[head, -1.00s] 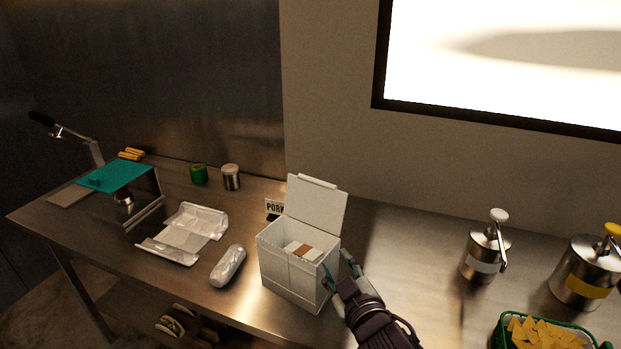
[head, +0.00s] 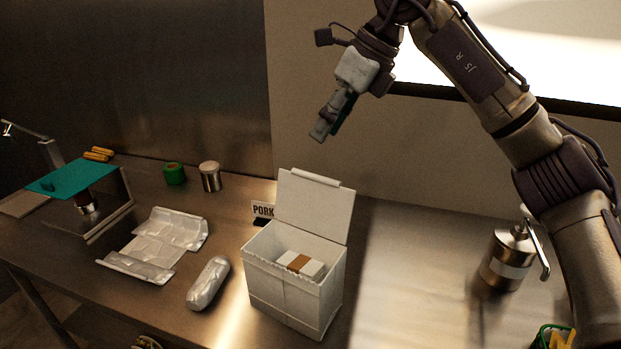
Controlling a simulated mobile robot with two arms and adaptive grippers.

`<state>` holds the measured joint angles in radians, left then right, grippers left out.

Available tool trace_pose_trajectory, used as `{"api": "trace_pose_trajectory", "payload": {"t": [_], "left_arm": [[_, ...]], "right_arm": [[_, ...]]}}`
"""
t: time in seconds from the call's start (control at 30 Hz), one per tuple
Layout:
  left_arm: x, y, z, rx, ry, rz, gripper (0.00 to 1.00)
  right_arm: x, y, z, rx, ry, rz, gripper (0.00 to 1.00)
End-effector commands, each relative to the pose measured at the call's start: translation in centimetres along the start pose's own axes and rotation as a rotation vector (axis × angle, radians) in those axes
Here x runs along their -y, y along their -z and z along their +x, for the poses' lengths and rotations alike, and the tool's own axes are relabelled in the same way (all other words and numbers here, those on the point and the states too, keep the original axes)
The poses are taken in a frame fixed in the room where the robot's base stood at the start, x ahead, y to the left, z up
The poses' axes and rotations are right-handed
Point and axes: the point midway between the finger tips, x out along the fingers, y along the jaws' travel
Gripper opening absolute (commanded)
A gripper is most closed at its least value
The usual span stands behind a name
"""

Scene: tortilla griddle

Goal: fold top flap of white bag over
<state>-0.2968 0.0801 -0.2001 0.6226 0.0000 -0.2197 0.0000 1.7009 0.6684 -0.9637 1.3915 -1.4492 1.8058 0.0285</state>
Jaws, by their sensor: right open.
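The white bag (head: 293,300) stands upright on the steel counter, box-shaped, with its top open. Its top flap (head: 312,208) stands up along the back edge, with a small rolled lip at its upper end. Inside the bag lie white items, one with a brown band (head: 298,262). My right gripper (head: 322,132) is raised above and behind the flap, in front of the wall, pointing down. It is open, seen edge-on, and touches nothing. My left gripper is not in view.
A foil-wrapped roll (head: 208,284) and an opened foil sheet (head: 160,245) lie left of the bag. A steel pump dispenser (head: 508,258) stands right. The counter between bag and dispenser is clear.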

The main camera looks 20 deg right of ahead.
Motion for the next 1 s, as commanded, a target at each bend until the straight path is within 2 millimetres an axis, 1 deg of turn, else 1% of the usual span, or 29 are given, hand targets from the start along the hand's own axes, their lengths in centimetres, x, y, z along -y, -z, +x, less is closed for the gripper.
{"api": "trace_pose_trajectory", "payload": {"t": [0.03,0.1,0.17,0.23,0.37,0.6,0.7,0.83,1.0], "left_arm": [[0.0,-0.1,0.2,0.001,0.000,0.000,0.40],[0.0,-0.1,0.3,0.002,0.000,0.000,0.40],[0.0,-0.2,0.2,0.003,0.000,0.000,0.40],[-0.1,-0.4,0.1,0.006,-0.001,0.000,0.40],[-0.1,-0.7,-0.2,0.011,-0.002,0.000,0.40],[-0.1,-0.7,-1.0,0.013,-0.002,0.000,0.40],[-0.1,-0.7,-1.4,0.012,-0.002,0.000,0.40],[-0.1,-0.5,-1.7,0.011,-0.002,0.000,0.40],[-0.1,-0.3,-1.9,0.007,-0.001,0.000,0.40]], "right_arm": [[0.7,0.7,-1.1,-0.028,0.037,0.014,0.41],[1.3,1.4,-1.8,-0.054,0.066,0.027,0.41],[1.5,1.6,-1.8,-0.066,0.075,0.032,0.41],[1.6,1.7,-1.2,-0.069,0.075,0.033,0.41],[1.7,1.9,0.9,-0.069,0.073,0.031,0.41],[1.9,2.1,6.1,-0.069,0.070,0.029,0.41],[2.1,2.2,8.0,-0.067,0.070,0.029,0.41],[2.2,2.3,9.9,-0.066,0.070,0.029,0.41],[2.3,2.4,11.3,-0.064,0.070,0.029,0.41]]}}
